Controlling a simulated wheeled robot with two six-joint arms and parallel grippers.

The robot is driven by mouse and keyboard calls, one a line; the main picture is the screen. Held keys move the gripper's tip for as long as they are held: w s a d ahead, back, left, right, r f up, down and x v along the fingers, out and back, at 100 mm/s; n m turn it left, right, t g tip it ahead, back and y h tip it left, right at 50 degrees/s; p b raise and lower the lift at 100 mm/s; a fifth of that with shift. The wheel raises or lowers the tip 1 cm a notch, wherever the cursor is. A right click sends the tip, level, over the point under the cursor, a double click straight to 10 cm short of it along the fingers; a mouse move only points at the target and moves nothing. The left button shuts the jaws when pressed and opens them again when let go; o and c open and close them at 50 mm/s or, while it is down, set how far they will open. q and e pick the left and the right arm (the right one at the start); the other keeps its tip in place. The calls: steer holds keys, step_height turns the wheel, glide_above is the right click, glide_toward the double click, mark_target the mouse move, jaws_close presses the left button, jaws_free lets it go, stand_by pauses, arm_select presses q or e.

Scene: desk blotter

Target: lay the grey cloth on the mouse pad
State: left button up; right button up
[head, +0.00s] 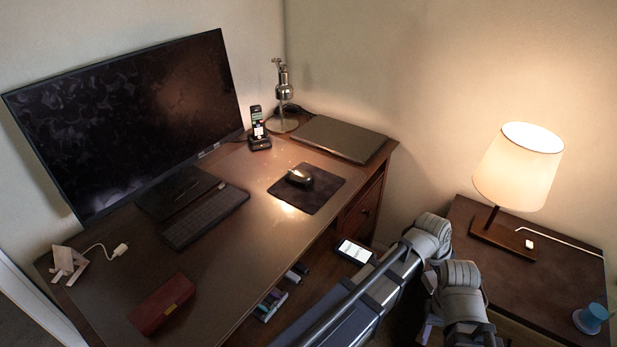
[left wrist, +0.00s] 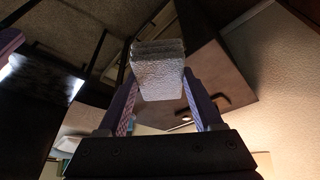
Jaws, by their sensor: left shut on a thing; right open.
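The dark mouse pad (head: 330,190) lies on the desk in front of the closed laptop, with a computer mouse (head: 300,178) on it. The grey cloth (left wrist: 158,75) shows in the left wrist view as a folded, rough-textured bundle. My left gripper (left wrist: 160,90) is shut on it, one finger on each side. I cannot make out the cloth or the left gripper in the head view. My right gripper (head: 430,322) is open, low beside the desk, partly hidden by my own arm and away from the pad.
A monitor, keyboard (head: 205,216), cordless phone (head: 258,130) and laptop (head: 338,139) stand around the pad. A red box (head: 162,303) lies at the front left. A lamp (head: 517,170) stands on the side table (head: 540,285). The middle of the desk is clear.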

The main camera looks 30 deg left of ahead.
arm_select(q)
steer(key=w+a+r+n+p, duration=0.25)
steer(key=w+a, duration=0.25)
steer(key=a, duration=0.3)
step_height(320, 180, up, 8)
steer(key=r+n+t+y+p, duration=0.1)
steer(key=n+t+y+p, duration=0.15)
steer(key=n+p, duration=0.45)
glide_above(312, 197)
steer(key=s+p, duration=0.1)
steer(key=m, duration=0.1)
steer(key=shift+g, duration=0.45)
steer(key=f+b, duration=0.6)
steer(key=f, duration=0.1)
steer(key=shift+s+a, duration=0.1)
steer(key=shift+s, duration=0.1)
step_height(312, 197, down, 4)
steer(key=b, duration=0.4)
steer(key=shift+r, duration=0.2)
steer(key=shift+f, duration=0.15)
steer(key=o, duration=1.2)
